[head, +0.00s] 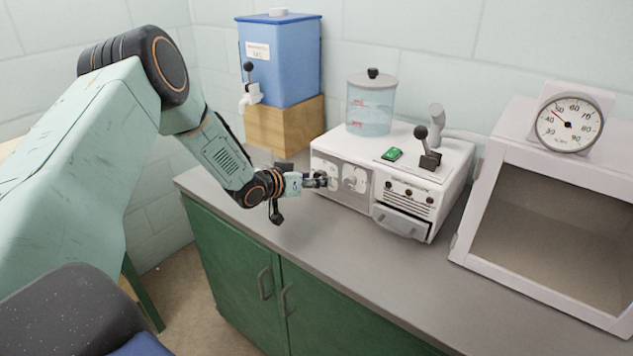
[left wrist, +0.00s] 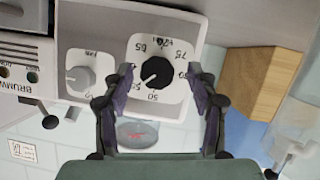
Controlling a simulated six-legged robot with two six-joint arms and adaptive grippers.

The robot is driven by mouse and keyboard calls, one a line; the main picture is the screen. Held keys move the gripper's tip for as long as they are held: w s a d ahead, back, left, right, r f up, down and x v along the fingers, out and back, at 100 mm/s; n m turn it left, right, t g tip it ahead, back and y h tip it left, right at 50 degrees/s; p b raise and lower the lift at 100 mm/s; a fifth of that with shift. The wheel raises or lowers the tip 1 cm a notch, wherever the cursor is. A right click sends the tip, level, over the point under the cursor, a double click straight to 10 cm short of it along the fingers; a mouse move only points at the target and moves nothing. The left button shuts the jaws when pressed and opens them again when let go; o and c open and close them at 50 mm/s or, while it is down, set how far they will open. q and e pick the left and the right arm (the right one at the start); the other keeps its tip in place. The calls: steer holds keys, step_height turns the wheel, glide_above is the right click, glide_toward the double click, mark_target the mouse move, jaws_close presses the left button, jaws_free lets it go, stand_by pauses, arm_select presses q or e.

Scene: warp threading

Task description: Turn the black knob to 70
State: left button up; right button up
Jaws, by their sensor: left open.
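The black knob (left wrist: 155,73) sits on a white dial plate (left wrist: 172,98) in the left wrist view. Numbers including 65, 75 and 50 ring it. The knob's pointed part reaches down and left in that view; its exact reading is unclear. My left gripper (left wrist: 160,74) is open, its two fingers on either side of the knob with visible gaps. My right gripper is not in view.
A second, grey-white knob (left wrist: 82,77) is beside the black one. A round gauge (head: 569,123) sits on a glass-fronted cabinet (head: 480,210) at the right. A blue tank (head: 280,62) stands on a wooden block (head: 285,128). The grey counter (head: 330,245) in front of the machine is clear.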

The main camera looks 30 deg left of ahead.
arm_select(q)
steer(key=shift+w+f, duration=0.15)
steer(key=shift+w, duration=0.2)
steer(key=shift+d+r, duration=0.3)
steer(key=shift+w+a+f, duration=0.15)
steer(key=shift+a+f, duration=0.05)
steer(key=shift+f, duration=0.1)
steer(key=c, duration=0.4)
steer(key=shift+d+r, duration=0.15)
steer(key=shift+r, duration=0.05)
steer(key=c, duration=0.7)
